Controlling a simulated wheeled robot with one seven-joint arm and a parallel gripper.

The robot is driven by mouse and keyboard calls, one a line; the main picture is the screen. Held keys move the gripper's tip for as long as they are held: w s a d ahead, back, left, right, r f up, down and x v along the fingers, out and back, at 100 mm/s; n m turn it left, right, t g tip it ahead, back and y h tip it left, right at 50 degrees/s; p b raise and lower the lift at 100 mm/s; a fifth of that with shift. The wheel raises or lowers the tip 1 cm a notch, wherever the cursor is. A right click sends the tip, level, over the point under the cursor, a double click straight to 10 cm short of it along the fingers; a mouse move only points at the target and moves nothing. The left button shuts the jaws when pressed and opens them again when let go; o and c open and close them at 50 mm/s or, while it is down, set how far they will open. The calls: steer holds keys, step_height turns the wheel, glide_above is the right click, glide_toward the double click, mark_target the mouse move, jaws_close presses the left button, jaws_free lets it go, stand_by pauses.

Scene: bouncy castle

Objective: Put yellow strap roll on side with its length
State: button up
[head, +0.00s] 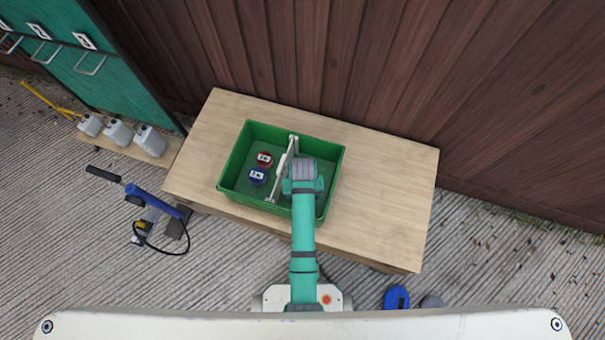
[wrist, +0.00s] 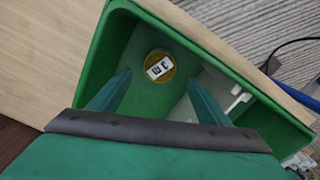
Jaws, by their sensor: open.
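The yellow strap roll (wrist: 153,54) lies inside the green bin (wrist: 92,62), with a black-on-white label facing up. My gripper (wrist: 158,75) is open above it, with the roll in view between and just beyond the fingertips; I cannot tell the height gap. In the head view my arm hides the yellow roll. A white divider (head: 282,170) crosses the bin (head: 229,170); it also shows in the wrist view (wrist: 238,101). A red roll (head: 265,160) and a blue roll (head: 257,177) lie left of it, with labels too small to read surely.
The bin stands on a wooden table (head: 385,190), whose right part is bare. A wooden wall (head: 370,60) rises behind. At left are a green board (head: 105,75) with labelled hooks, several pale jugs (head: 118,132) and a blue pump (head: 150,200) on the floor.

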steer(key=shift+r, duration=1.2)
steer(key=w+d+r+m+t+h, duration=0.2)
steer(key=w+d+r+m+t, duration=0.2)
steer(key=d+r, duration=0.1)
steer(key=s+a+r+n+t+y, duration=0.15)
steer(key=s+t, duration=0.35)
steer(key=s, duration=0.6)
steer(key=s+a+r+t, duration=0.2)
steer(key=s+r, duration=0.4)
steer(key=r, duration=0.4)
steer(key=s+a+r+n+t, duration=0.1)
steer(key=s+r+t, duration=0.3)
steer(key=s+r, duration=0.3)
step_height(320, 180, up, 4)
steer(key=shift+s+a, duration=0.2)
steer(key=shift+a, duration=0.15)
steer(key=shift+n+y, duration=0.25)
